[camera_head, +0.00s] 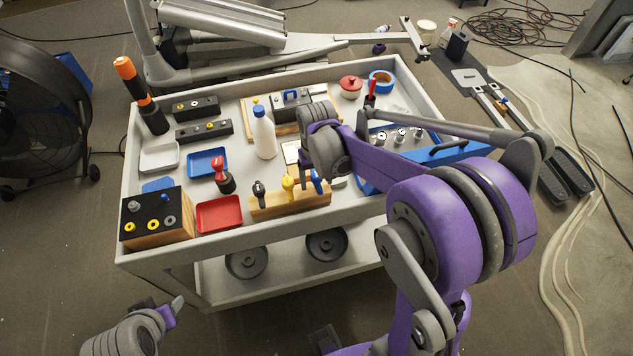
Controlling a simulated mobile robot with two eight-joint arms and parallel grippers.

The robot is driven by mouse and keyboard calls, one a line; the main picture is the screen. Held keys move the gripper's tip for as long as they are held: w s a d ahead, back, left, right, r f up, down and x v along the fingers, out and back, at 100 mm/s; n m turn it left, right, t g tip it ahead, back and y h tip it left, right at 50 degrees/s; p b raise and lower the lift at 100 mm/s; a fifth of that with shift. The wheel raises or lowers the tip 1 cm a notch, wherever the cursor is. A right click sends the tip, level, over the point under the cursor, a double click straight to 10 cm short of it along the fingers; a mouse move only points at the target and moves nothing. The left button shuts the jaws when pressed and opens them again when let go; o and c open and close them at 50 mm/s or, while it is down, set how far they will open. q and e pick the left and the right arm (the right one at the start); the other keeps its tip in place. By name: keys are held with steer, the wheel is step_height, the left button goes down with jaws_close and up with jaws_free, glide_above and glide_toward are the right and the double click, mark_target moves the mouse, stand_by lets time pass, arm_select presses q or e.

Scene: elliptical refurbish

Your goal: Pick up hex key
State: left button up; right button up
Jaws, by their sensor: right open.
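I cannot pick out a hex key for certain in the head view. A wooden tool holder (290,204) near the front of the cart holds upright tools with black, yellow (288,184) and blue handles. My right gripper (305,153) is open over the middle of the cart, behind the holder, seen partly edge-on. My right wrist and forearm hide part of the cart top there. My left gripper (172,309) is low at the left, outside the cart's front edge and away from the tools; its jaw opening is not clear.
The grey cart (245,240) has a raised rim. A white bottle (264,135), red tray (219,214), blue tray (206,163), black-topped wooden box (157,217) and blue toolbox (440,155) crowd its top. A fan (40,115) stands left; cables lie at the back right.

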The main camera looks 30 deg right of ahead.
steer(key=shift+f, duration=0.35)
jaws_close()
